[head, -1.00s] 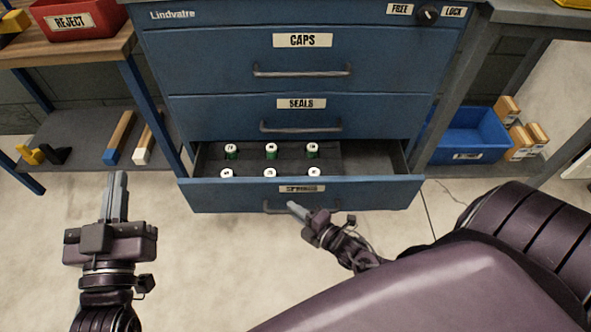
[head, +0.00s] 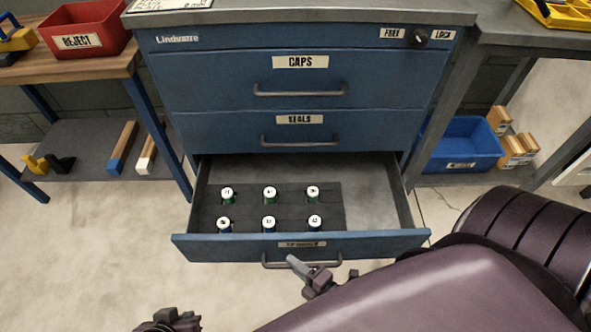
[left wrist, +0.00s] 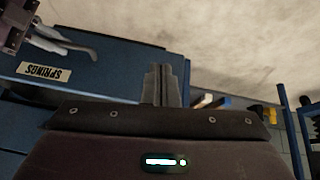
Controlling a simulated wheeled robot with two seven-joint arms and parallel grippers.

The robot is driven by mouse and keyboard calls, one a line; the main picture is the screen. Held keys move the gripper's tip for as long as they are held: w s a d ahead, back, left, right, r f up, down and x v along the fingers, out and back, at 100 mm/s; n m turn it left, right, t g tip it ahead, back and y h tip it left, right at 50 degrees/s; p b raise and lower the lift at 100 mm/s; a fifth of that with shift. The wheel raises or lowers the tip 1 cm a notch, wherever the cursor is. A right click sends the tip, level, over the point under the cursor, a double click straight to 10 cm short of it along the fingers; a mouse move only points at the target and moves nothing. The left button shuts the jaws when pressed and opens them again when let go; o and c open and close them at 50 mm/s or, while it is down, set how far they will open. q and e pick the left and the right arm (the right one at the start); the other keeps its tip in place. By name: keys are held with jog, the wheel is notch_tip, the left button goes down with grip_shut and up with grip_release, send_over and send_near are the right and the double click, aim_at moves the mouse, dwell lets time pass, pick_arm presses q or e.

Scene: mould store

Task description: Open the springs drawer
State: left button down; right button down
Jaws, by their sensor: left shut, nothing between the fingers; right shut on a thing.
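The springs drawer (head: 225,248) is the lowest drawer of the blue cabinet. It stands well out, with its inside showing from above. Several white-topped canisters (head: 269,193) stand in two rows in a dark insert in it. Its label reads SPRINGS upside down in the left wrist view (left wrist: 43,72). My right gripper (head: 297,265) is shut on the drawer's bar handle (head: 329,263). My left gripper shows only in part at the bottom edge of the head view. In the left wrist view its fingers (left wrist: 158,84) are together and empty, apart from the drawer front.
The CAPS drawer (head: 200,80) and SEALS drawer (head: 215,133) above are shut. A lock knob (head: 420,38) sits top right, between FREE and LOCK. A blue bin (head: 462,140) is on the right shelf, a red REJECT bin (head: 88,30) on the left bench. Floor left of the drawer is clear.

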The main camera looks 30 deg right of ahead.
pick_arm(q)
jog(key=shift+s+a+g+y+p, duration=0.15)
jog(key=shift+a+p, duration=0.1)
jog(key=shift+a, duration=0.15)
jog(key=shift+s+a+g+y+p, duration=0.1)
jog(key=shift+a+g+y+p, duration=0.1)
jog(key=shift+a, duration=0.15)
pick_arm(e)
jog(key=s+a, duration=0.1)
jog(key=s, duration=0.1)
jog(key=s+a, duration=0.1)
jog(key=s, duration=0.1)
jog(key=shift+s+a, duration=0.15)
jog(key=shift+a, duration=0.05)
pick_arm(q)
jog(key=shift+w+r, duration=0.1)
jog(key=shift+w, duration=0.05)
pick_arm(e)
jog(key=c, duration=1.5)
grip_release()
jog(key=shift+o, duration=0.2)
